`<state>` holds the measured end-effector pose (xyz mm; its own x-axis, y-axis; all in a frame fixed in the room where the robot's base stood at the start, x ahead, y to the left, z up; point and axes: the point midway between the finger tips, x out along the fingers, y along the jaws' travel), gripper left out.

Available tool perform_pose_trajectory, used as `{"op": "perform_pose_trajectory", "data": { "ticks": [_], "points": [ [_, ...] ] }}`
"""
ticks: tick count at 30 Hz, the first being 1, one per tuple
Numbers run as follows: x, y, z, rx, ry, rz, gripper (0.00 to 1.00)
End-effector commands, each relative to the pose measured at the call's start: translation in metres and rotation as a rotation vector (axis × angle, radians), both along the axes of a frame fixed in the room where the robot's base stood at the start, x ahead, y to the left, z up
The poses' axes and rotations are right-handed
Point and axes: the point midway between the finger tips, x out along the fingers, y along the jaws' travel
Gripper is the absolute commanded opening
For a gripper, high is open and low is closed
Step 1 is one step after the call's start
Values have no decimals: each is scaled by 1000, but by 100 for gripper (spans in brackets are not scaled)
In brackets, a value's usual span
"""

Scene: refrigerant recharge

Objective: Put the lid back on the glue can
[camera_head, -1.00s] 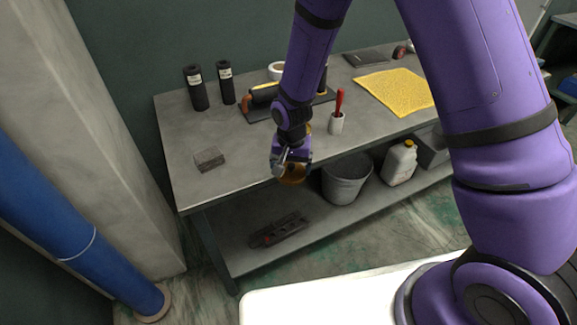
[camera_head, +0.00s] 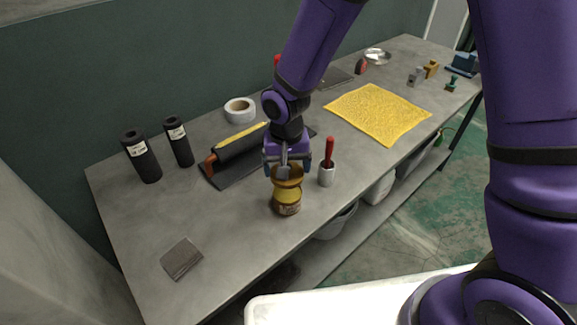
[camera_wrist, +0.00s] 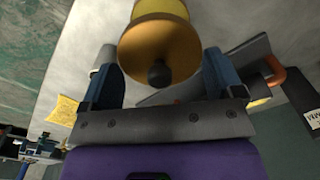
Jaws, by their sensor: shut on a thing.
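The lid (camera_head: 287,174) is a yellow-orange disc with a dark knob; it fills the top middle of the wrist view (camera_wrist: 150,48), knob towards me. My gripper (camera_head: 286,163) is shut on the lid, with a finger on each side of it in the wrist view (camera_wrist: 163,80). The glue can (camera_head: 287,207), yellow with a brownish label at its base, stands upright on the workbench directly below the lid. Its yellow side shows beyond the disc in the wrist view (camera_wrist: 160,9). I cannot tell whether lid and can touch.
The workbench (camera_head: 230,235) has free room at front left.

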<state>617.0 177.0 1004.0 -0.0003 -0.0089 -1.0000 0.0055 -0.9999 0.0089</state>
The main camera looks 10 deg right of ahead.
Motion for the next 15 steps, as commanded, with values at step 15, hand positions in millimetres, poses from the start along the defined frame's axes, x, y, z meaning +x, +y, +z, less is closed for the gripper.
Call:
{"op": "perform_pose_trajectory", "data": {
  "ticks": [15],
  "points": [
    [-1, 0, -40, -2, 3, 1, 63]
  ]
}}
